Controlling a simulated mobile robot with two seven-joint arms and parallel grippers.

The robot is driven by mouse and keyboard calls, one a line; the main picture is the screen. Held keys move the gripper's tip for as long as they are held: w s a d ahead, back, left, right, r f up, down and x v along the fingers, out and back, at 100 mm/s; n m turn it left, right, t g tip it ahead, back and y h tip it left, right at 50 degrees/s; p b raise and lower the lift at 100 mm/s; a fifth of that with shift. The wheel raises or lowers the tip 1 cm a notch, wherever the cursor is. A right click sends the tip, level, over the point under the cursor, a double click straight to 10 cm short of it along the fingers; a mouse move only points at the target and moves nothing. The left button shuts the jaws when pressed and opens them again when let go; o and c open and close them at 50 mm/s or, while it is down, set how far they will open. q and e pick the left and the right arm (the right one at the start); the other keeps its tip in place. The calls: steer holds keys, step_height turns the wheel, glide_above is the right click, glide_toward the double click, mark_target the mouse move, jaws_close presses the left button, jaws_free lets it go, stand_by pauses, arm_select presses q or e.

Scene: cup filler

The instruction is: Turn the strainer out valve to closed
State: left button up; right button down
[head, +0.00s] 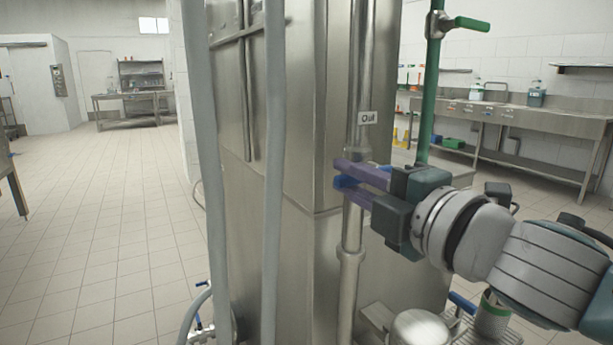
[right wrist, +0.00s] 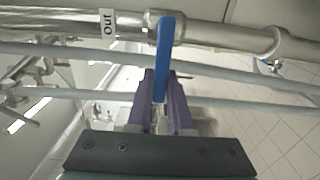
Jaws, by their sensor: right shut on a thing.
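The strainer out valve has a blue lever handle (head: 346,182) on a vertical steel pipe (head: 352,230). A label reading "Out" (head: 368,117) is on the pipe above it. My right gripper (head: 350,180) reaches in from the right, with its purple fingers above and below the lever, shut on it. In the right wrist view, the blue lever (right wrist: 165,48) stands crosswise to the pipe (right wrist: 225,34), its lower end between the fingers (right wrist: 160,85). The valve body is partly hidden by the lever and fingers. My left gripper is not in view.
A tall steel cabinet (head: 290,215) stands behind the pipe. A green pipe (head: 430,95) with a green-handled valve (head: 472,23) rises to the right. The tiled floor (head: 85,230) at left is clear.

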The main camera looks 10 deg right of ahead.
steer(key=shift+f, duration=0.1)
steer(key=c, duration=0.8)
jaws_free()
steer(key=shift+v, duration=5)
